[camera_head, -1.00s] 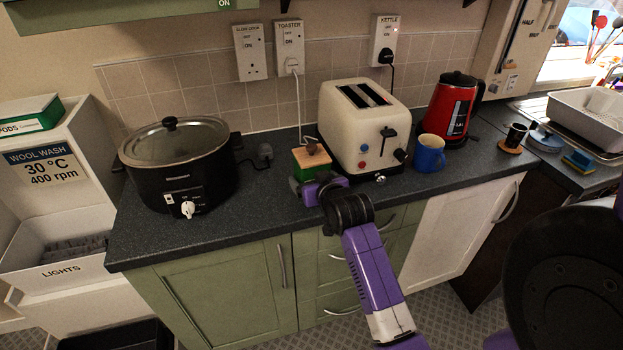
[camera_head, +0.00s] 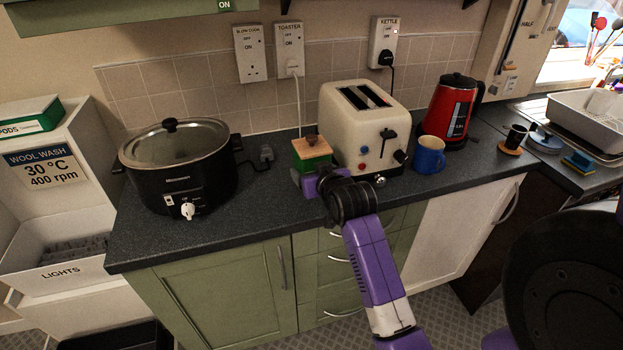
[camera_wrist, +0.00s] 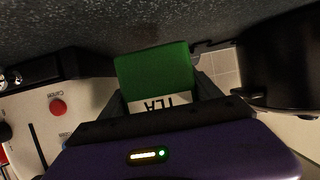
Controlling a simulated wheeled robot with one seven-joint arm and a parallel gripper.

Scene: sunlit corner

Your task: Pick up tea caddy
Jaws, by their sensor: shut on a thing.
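The tea caddy (camera_head: 313,149) is a small green box with a brown wooden lid and knob, upright just left of the toaster in the head view. In the wrist view the caddy (camera_wrist: 153,68) shows upside down, with its green side and a white label reading TEA. My gripper (camera_head: 309,184) is at its front, shut on it, with one dark finger on each side in the wrist view (camera_wrist: 160,92). The caddy seems slightly raised, but its underside is hidden, so I cannot tell how far it is from the worktop.
The cream toaster (camera_head: 362,131) stands close on the right, with a blue mug (camera_head: 429,155) and red kettle (camera_head: 451,108) beyond. A black slow cooker (camera_head: 180,167) stands left. A white cord hangs behind the caddy.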

